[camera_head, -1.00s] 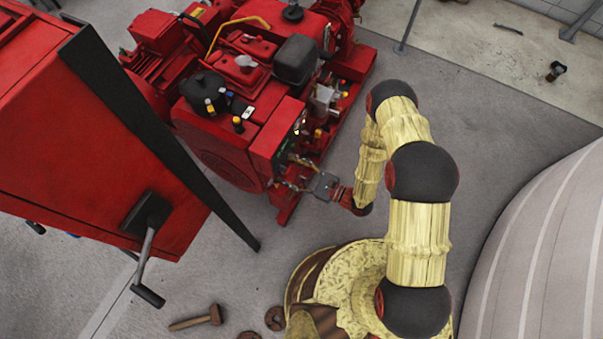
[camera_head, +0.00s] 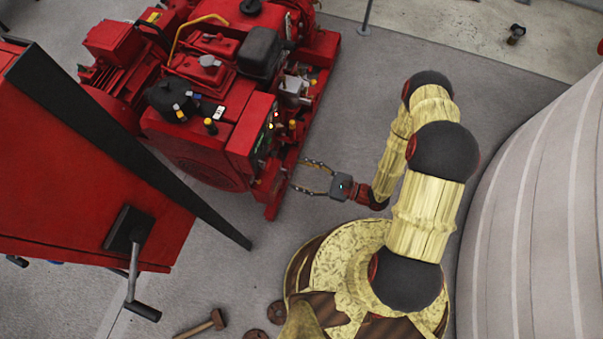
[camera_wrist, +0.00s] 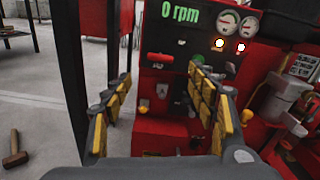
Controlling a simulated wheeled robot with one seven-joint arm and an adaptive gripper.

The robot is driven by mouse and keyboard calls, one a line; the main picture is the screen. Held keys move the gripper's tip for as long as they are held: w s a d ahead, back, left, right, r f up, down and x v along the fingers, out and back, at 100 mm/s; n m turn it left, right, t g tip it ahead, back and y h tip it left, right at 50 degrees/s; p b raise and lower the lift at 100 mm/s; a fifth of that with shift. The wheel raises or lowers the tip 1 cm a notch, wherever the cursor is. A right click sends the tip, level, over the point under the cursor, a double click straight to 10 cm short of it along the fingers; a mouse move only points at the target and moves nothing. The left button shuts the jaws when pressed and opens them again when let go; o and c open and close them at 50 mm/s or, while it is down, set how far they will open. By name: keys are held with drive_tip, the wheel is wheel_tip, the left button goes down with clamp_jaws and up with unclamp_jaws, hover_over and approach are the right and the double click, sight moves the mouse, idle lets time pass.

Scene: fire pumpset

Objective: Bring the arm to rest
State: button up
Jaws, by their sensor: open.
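My gripper (camera_head: 308,178) is open and empty in the head view, at the right side of the red pumpset (camera_head: 222,130), a short way off its control panel. My arm is folded, with the gripper pointing left toward the pumpset. In the wrist view the two yellow-padded fingers (camera_wrist: 165,108) stand wide apart with nothing between them. Beyond them is the red control panel (camera_wrist: 170,52) with a "0 rpm" display (camera_wrist: 181,14), two gauges (camera_wrist: 238,24), two lit lamps (camera_wrist: 229,46) and a red lever (camera_wrist: 160,58).
A red cabinet with a black edge (camera_head: 120,140) and a crank handle (camera_head: 132,270) stands at the left. A large pale rounded tank (camera_head: 540,220) is at the right. A hammer (camera_head: 203,325) lies on the floor beside round brown pieces (camera_head: 277,312). Grey floor between pumpset and arm is clear.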

idle(0.7)
drive_tip(key=s+a+g+y, duration=0.1)
drive_tip(key=s+a+g, duration=0.1)
drive_tip(key=s+g, duration=0.45)
drive_tip(key=s+d+r+n+g+h, duration=0.3)
drive_tip(key=s+d+r+n+g, duration=0.1)
drive_tip(key=s+r+n+g, duration=0.3)
drive_tip(key=w+d+r+n+t+h, duration=0.2)
drive_tip(key=d+r+n+h, duration=0.4)
drive_tip(key=r, duration=0.3)
drive_tip(key=w+d+r+n+t+h, duration=0.2)
drive_tip(key=w+d+r+n+h, duration=0.15)
drive_tip(key=d+r+h, duration=0.4)
wheel_tip(320, 180, up, 23)
drive_tip(key=d+n+t+h, duration=0.1)
drive_tip(key=n+t, duration=0.2)
drive_tip(key=t, duration=0.5)
drive_tip(key=shift+s+n, duration=0.35)
drive_tip(key=shift+s, duration=0.1)
drive_tip(key=shift+c, duration=0.4)
